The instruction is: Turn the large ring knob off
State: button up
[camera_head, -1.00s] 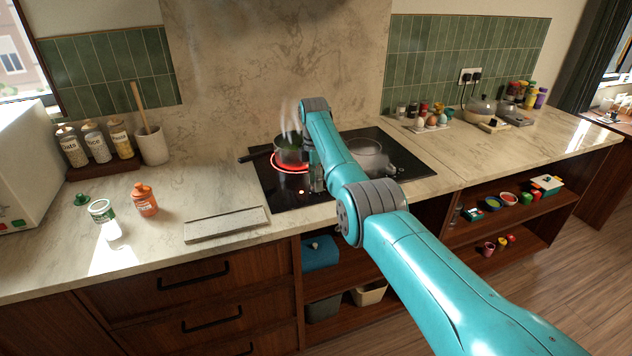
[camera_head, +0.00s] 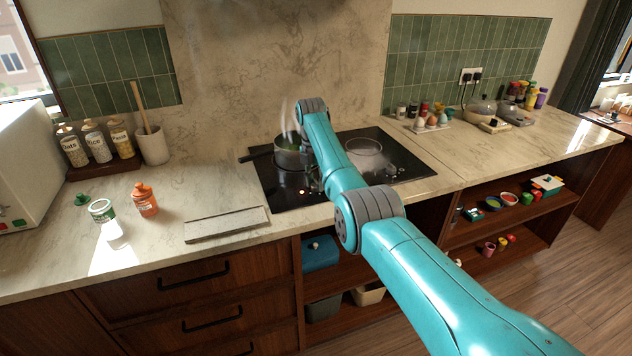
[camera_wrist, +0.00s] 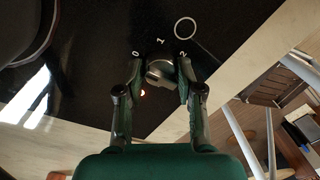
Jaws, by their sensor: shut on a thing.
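The knob (camera_wrist: 160,73) is a grey, rounded dial on the black cooktop, with marks 0, 1 and 2 around it and a ring symbol (camera_wrist: 185,28) beyond. My gripper (camera_wrist: 159,66) has one finger on each side of the knob and is shut on it. The knob's pointer is hard to make out. A small orange light (camera_wrist: 143,92) glows beside the knob, and it shows as a bright dot in the head view (camera_head: 301,190). The cooktop (camera_head: 278,199) shows no red glow under the pot (camera_head: 290,158). My arm partly hides the knob area in the head view.
The steaming pot has a handle pointing left and stands close behind my gripper. A second ring (camera_head: 366,147) at the right is bare.

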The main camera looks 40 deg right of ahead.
aim_at(314, 183)
dwell(0.3)
jog(key=o, duration=1.1)
jog(key=shift+o, duration=0.2)
jog(key=shift+r, duration=0.1)
notch_tip(314, 183, up, 12)
jog(key=shift+w+a, duration=0.15)
jog(key=shift+w, duration=0.3)
jog(key=shift+s, duration=0.1)
